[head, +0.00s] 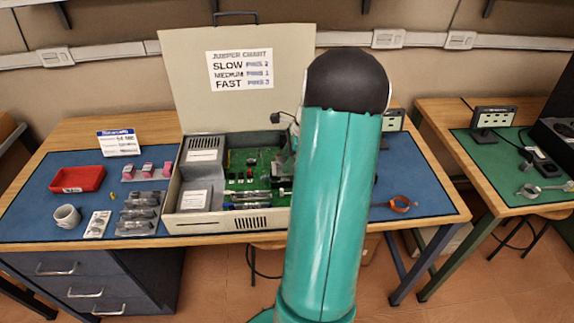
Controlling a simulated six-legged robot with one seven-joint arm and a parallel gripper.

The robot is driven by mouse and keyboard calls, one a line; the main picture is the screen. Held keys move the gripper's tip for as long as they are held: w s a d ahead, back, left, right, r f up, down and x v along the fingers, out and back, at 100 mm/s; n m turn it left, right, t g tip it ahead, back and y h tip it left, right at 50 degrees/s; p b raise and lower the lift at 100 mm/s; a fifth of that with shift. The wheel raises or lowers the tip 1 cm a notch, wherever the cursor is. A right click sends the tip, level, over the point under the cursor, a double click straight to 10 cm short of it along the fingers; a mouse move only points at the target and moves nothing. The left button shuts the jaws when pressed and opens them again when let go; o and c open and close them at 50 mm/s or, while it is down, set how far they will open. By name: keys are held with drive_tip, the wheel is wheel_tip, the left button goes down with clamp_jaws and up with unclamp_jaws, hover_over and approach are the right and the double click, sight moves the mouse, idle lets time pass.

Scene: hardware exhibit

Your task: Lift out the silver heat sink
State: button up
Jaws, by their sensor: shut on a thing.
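The open beige computer case (180,222) stands on the blue mat with its lid raised at the back. A green circuit board (262,158) with small parts lies inside it. My teal arm stands in front of the case's right side and covers that part of it. My gripper is hidden behind the arm, so I cannot see its fingers or what is between them. A small dark and grey piece shows at the arm's left edge, over the board; I cannot tell what it is. I cannot make out the silver heat sink for certain.
Left of the case are a red tray (77,180), a white cup (67,217), several grey parts (138,213) and pink-and-grey pieces (146,171). The raised lid (190,85) bears a jumper chart. A second table stands further right.

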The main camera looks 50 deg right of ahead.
drive_tip(key=s+a+r, duration=0.9)
drive_tip(key=a, duration=0.1)
drive_tip(key=shift+a+r, duration=0.3)
drive_tip(key=shift+a, duration=0.05)
